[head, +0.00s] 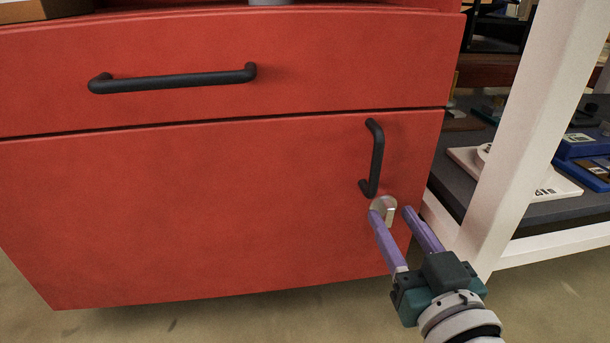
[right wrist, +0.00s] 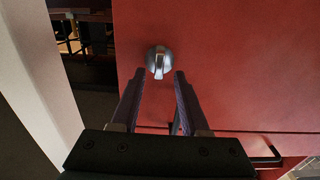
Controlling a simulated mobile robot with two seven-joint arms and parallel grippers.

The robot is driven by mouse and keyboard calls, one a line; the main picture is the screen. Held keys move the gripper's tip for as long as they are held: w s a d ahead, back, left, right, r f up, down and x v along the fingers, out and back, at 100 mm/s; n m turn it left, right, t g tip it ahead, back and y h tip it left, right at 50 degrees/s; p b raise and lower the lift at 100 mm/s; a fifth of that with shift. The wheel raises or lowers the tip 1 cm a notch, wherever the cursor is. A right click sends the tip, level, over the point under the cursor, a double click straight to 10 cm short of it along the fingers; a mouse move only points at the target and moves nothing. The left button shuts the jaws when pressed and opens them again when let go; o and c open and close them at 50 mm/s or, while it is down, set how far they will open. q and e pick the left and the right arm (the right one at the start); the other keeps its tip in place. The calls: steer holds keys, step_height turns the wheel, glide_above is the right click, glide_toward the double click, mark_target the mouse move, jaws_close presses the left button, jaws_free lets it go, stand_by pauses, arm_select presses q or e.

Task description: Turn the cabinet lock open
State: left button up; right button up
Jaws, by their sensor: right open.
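The red cabinet (head: 200,220) has a lower door with a small silver lock knob (head: 390,208) near its right edge, below the vertical black door handle (head: 373,158). My right gripper (head: 391,211) is open in front of the lock, its purple fingers pointing at it. In the head view the left finger overlaps part of the knob. In the right wrist view the lock knob (right wrist: 159,61) shows a raised grip and lies just beyond the open fingertips (right wrist: 158,76), between their lines. I cannot tell whether a finger touches it. My left gripper is not in view.
A drawer with a horizontal black handle (head: 172,78) sits above the door. A white post (head: 525,130) stands close to the right of the cabinet and my right gripper. Behind it, a dark shelf (head: 550,208) holds several items. Floor (head: 250,325) shows in front.

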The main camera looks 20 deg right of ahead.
steer(key=shift+w+f, duration=0.1)
steer(key=shift+w, duration=0.35)
steer(key=shift+d, duration=0.3)
jaws_close()
